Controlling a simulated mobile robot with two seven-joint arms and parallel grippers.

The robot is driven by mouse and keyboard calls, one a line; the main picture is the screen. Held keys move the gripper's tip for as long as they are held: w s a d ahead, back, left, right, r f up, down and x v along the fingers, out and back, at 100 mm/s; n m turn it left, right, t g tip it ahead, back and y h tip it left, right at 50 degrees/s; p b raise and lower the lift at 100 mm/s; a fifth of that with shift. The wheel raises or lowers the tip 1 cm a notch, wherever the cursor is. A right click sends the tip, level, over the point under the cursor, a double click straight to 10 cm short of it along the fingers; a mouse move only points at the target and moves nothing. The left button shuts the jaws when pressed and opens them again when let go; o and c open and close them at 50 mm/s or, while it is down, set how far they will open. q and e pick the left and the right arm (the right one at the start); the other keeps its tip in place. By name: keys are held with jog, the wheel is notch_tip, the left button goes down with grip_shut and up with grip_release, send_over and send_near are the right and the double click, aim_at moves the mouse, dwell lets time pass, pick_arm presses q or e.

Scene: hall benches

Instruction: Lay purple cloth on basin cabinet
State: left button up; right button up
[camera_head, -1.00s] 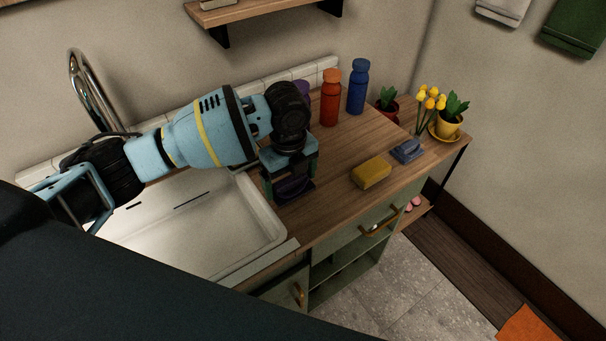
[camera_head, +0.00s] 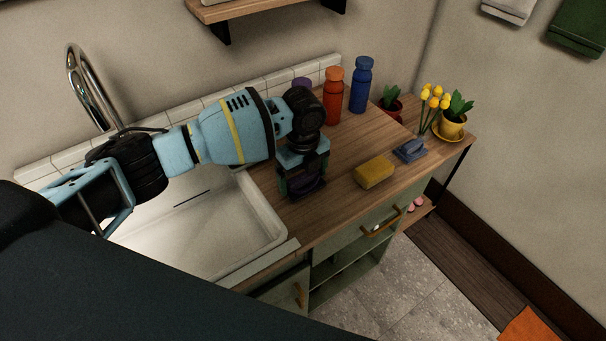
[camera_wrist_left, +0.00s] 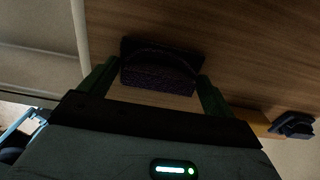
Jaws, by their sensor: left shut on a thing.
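The purple cloth (camera_head: 309,187) is a small dark folded piece between the fingers of my left gripper (camera_head: 302,188), partly hidden by them. In the left wrist view the cloth (camera_wrist_left: 158,76) lies between the two green fingers of the left gripper (camera_wrist_left: 155,82), which is shut on it. The gripper points down at the wooden top of the basin cabinet (camera_head: 345,205), just right of the basin. The cloth is at or very close to the wood; I cannot tell whether it touches. My right gripper is not in view.
A yellow sponge (camera_head: 375,173) and a blue-grey item (camera_head: 410,150) lie to the right. The white basin (camera_head: 265,225) is left. Bare wood lies between gripper and sponge.

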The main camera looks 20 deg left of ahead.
aim_at(303, 175)
pick_arm(q)
jog(key=shift+f, duration=0.15)
jog(key=o, duration=0.7)
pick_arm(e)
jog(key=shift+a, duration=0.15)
pick_arm(q)
notch_tip(303, 175, up, 12)
jog(key=p, duration=0.3)
jog(key=shift+r+p, duration=0.25)
jog(key=shift+p, duration=0.05)
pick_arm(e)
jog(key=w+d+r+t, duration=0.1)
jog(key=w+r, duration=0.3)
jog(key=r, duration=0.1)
pick_arm(q)
jog(key=shift+s+f, duration=0.1)
